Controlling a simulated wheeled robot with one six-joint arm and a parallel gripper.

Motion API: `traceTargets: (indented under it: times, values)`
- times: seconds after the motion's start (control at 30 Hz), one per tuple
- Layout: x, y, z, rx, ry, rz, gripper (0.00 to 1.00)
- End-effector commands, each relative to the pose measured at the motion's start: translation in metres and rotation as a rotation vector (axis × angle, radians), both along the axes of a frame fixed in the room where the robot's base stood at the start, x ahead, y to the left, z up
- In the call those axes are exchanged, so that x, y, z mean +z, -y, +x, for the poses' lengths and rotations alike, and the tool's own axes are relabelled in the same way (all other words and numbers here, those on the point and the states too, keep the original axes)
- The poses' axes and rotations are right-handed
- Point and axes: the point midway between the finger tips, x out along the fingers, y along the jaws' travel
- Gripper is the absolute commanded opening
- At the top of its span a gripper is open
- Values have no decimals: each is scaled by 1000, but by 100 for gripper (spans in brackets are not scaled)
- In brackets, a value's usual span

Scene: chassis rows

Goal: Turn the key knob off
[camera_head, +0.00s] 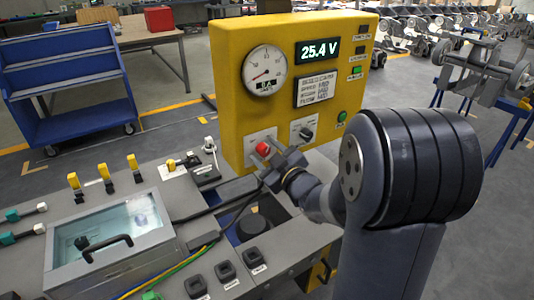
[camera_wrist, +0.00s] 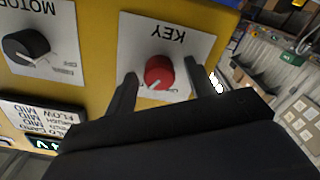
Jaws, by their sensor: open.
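The key knob (camera_wrist: 160,72) is a round red knob with a white pointer mark, on a white plate labelled KEY, which appears upside down in the wrist view. The red knob also shows in the head view (camera_head: 263,149), low on the front of the yellow panel (camera_head: 228,90). My gripper (camera_wrist: 162,82) is open, with one dark finger on each side of the red knob. I cannot tell whether the fingers touch it. In the head view my gripper (camera_head: 271,156) is at the knob and partly covers its plate.
A black MOTOR knob (camera_wrist: 26,46) sits beside the key plate. The panel has a round gauge (camera_head: 264,70), a display reading 25.4 V (camera_head: 318,49) and lit green indicators. A grey bench (camera_head: 190,195) with a glass-lidded box (camera_head: 115,230) and cables lies below. A blue cart (camera_head: 65,85) stands behind.

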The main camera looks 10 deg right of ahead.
Motion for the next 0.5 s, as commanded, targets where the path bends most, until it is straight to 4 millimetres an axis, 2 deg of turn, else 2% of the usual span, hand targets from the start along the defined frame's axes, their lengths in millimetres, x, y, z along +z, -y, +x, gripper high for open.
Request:
traceTargets:
  times: [0.07,0.5]
  values:
    - [0,0,0,0,0,0,48]
    - [0,0,0,0,0,0,12]
